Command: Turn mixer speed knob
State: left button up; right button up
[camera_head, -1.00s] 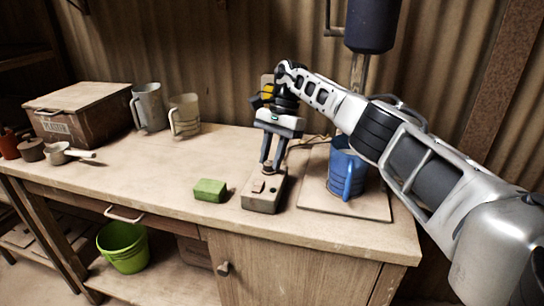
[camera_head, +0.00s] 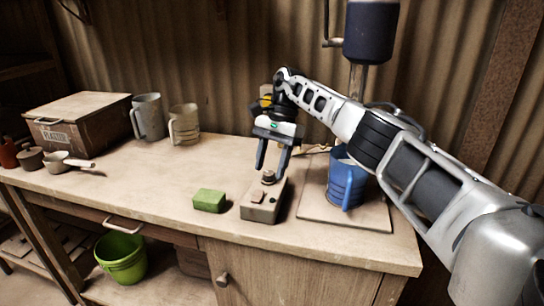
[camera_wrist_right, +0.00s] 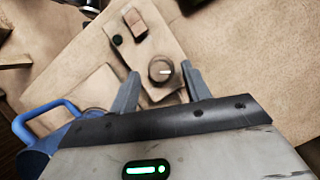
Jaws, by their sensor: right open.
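The mixer control box (camera_head: 259,209) is a small beige box on the bench, right of the green block. Its round dark speed knob (camera_head: 268,177) stands on the far end of its top. The knob also shows in the right wrist view (camera_wrist_right: 161,69), with a pale pointer line toward the right. A reddish rocker switch and a dark button sit on the same face. My right gripper (camera_head: 271,172) points down over the box, open, with one finger on each side of the knob and gaps visible between. My left gripper is not in view.
A blue jug (camera_head: 346,182) stands on a board (camera_head: 350,215) under the mixer (camera_head: 371,30), right of the box. A green block (camera_head: 209,200) lies close on the left. Mugs and a plaster crate (camera_head: 77,120) stand farther left. The bench middle is clear.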

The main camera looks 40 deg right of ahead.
notch_tip(320, 180, up, 3)
jog(key=shift+f, duration=0.15)
pick_arm(q)
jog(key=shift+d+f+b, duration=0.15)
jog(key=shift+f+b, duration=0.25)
jog(key=shift+b, duration=0.85)
pick_arm(e)
jog(key=s+a+r, duration=0.7)
jog(key=s+r, duration=0.2)
jog(key=s, duration=0.2)
jog(key=shift+s+a+r, duration=0.3)
jog(key=shift+s+r, duration=0.05)
jog(key=shift+s, duration=0.05)
